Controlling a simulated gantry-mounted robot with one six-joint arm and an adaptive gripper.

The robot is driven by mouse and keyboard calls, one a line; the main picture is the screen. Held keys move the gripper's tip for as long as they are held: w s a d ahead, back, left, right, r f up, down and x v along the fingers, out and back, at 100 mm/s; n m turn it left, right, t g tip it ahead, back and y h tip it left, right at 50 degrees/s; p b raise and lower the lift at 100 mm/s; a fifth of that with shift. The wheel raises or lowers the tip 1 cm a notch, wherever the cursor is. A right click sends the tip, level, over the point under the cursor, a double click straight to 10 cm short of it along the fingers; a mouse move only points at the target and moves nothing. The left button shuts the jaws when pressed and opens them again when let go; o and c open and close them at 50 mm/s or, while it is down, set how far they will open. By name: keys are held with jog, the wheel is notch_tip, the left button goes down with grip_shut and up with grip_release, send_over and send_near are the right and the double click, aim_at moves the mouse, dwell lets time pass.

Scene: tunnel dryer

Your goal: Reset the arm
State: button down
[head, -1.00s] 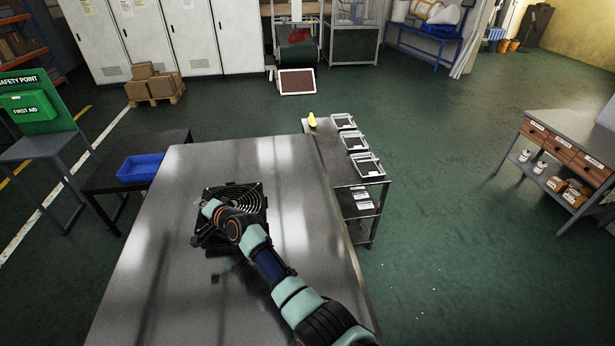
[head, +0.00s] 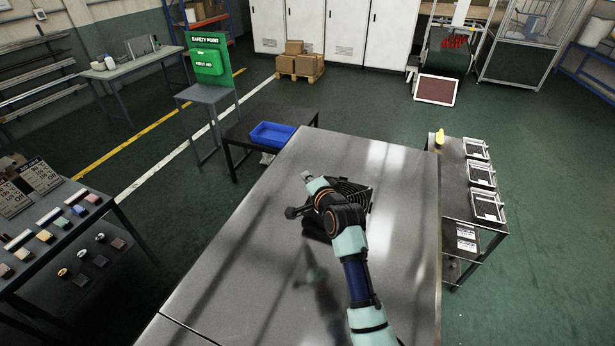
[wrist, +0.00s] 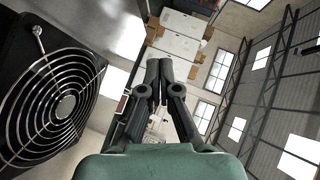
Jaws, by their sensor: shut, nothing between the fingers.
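My gripper (wrist: 159,75) shows in the wrist view with its two dark fingers together and nothing between them. In the head view my arm reaches over the steel table (head: 400,215), and the fingers are too small there to make out clearly. A black fan unit (head: 357,194) with a round wire grille sits on the table, partly hidden behind my wrist. The fan (wrist: 62,105) also fills the left of the wrist view, beside my gripper and apart from the fingers.
A blue bin (head: 272,135) stands on a low dark table beyond the steel table's left edge. A shelf cart (head: 455,190) with several trays and a yellow object (head: 439,138) stands close on the right. A sample bench (head: 60,235) is at the left. The near tabletop is clear.

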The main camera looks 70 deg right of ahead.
jog(key=shift+a+r, duration=0.35)
jog(key=w+a+r+n+t+y, duration=0.15)
jog(key=w+a+n, duration=0.35)
jog(key=a, duration=0.8)
jog(key=w+a+n+t+y, duration=0.1)
jog(key=w+a+n+y, duration=0.3)
jog(key=a, duration=0.9)
jog(key=s+a+n+y, duration=0.1)
jog(key=s+a+n, duration=0.2)
jog(key=a, duration=0.7)
jog(key=s+a+r+n+y, duration=0.1)
jog(key=s+a+n+y, duration=0.1)
jog(key=a+n, duration=0.4)
jog(key=s+a+r+n+y, duration=0.1)
jog(key=s+a+n, duration=0.4)
jog(key=a, duration=0.8)
jog(key=shift+a+n+y, duration=0.3)
jog(key=shift+a+y, duration=0.05)
jog(key=shift+y, duration=0.1)
jog(key=shift+r, duration=0.1)
